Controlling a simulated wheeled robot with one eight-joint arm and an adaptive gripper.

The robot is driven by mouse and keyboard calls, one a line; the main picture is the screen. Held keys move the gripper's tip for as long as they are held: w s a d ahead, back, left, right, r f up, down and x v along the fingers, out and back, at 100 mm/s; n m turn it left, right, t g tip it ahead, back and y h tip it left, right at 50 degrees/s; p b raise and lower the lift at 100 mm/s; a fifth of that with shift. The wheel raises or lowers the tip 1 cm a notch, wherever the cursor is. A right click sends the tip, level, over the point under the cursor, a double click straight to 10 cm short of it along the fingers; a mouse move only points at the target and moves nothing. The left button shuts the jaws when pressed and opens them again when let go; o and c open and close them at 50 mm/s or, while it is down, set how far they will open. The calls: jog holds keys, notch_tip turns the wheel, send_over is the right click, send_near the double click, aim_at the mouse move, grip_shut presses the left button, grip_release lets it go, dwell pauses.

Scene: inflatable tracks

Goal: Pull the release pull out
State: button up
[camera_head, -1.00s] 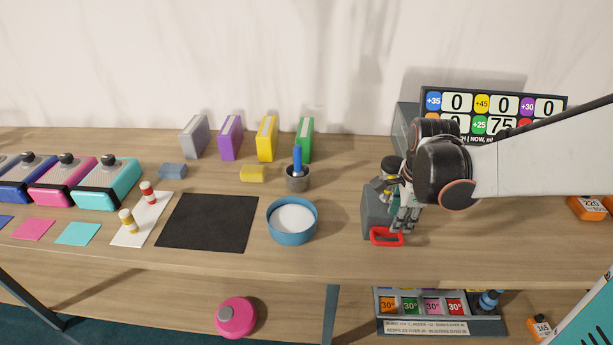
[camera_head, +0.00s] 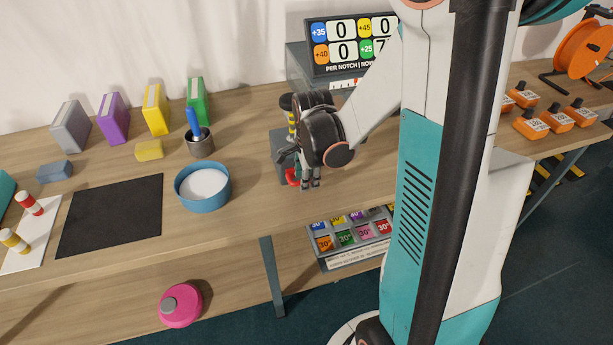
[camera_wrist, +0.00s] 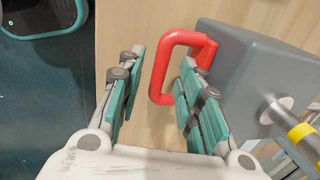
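The release pull is a red loop handle (camera_wrist: 158,75) on the end of a grey block (camera_wrist: 245,75) in the wrist view. In the head view the red handle (camera_head: 292,177) is partly hidden behind my gripper (camera_head: 310,183), at the front of the grey block (camera_head: 279,160). My gripper (camera_wrist: 162,64) is open. In the wrist view the handle's outer bar shows between the two fingers, and the right finger overlaps the loop's opening. I cannot tell whether that finger is inside the loop or only above it. No finger is visibly closed on the handle.
A rod with a yellow band (camera_wrist: 303,132) sticks out of the block beside the right finger. A scoreboard (camera_head: 350,45) stands behind. A blue round tray (camera_head: 203,207) is on the table to the left. A shelf panel of coloured tiles (camera_head: 345,240) lies below the table edge.

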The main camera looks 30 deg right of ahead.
jog(key=shift+c, duration=0.5)
grip_shut()
jog(key=shift+s+a, duration=0.25)
jog(key=shift+s, duration=0.5)
jog(key=shift+s+a, duration=0.2)
jog(key=shift+s, duration=0.6)
jog(key=shift+s+a, duration=0.25)
jog(key=shift+s, duration=0.5)
jog(key=shift+o, duration=0.5)
grip_release()
jog(key=shift+w, duration=0.1)
notch_tip(320, 180, up, 7)
jog(key=s, duration=0.1)
jog(key=shift+s+a+r, duration=0.2)
jog(key=shift+s, duration=0.1)
